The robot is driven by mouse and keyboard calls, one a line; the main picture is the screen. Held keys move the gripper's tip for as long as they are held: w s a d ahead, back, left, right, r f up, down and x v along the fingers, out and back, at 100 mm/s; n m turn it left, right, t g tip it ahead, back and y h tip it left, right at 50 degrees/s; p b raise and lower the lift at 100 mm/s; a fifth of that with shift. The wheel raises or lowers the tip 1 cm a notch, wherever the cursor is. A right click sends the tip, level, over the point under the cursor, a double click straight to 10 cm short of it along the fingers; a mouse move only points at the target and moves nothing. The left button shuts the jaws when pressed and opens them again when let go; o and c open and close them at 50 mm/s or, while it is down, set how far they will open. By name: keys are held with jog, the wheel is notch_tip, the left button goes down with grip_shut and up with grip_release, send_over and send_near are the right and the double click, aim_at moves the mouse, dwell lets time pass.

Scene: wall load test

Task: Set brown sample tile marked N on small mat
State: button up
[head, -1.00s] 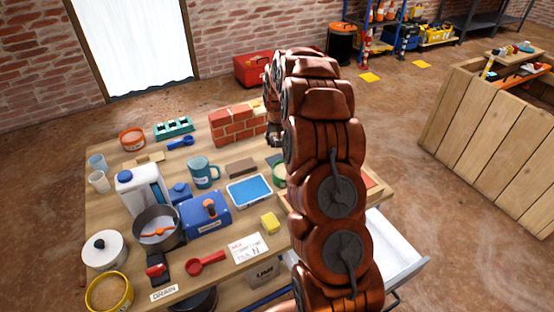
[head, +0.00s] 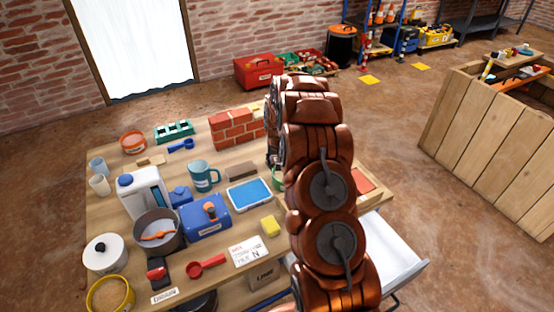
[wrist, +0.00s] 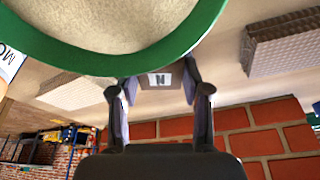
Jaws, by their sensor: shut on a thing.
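My gripper (wrist: 158,95) is shut on the sample tile marked N (wrist: 160,80), seen in the wrist view between the fingertips. The tile looks grey-brown, with its N on a pale patch facing the camera. A flat, pale ribbed piece (wrist: 75,95) lies left of the fingers; a thicker ribbed brown piece (wrist: 285,42) lies to the right. I cannot tell for sure which is the small mat. The thicker one seems to be the brown piece (head: 241,170) in the head view. There, my arm hides the fingers and tile. The tile's height above the table is unclear.
A green-rimmed round container (wrist: 125,60) is close to the fingers in the wrist view. A model brick wall (head: 237,128) stands close by, across the lower wrist view.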

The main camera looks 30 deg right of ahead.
jog(key=o, duration=1)
jog(key=shift+f, duration=0.1)
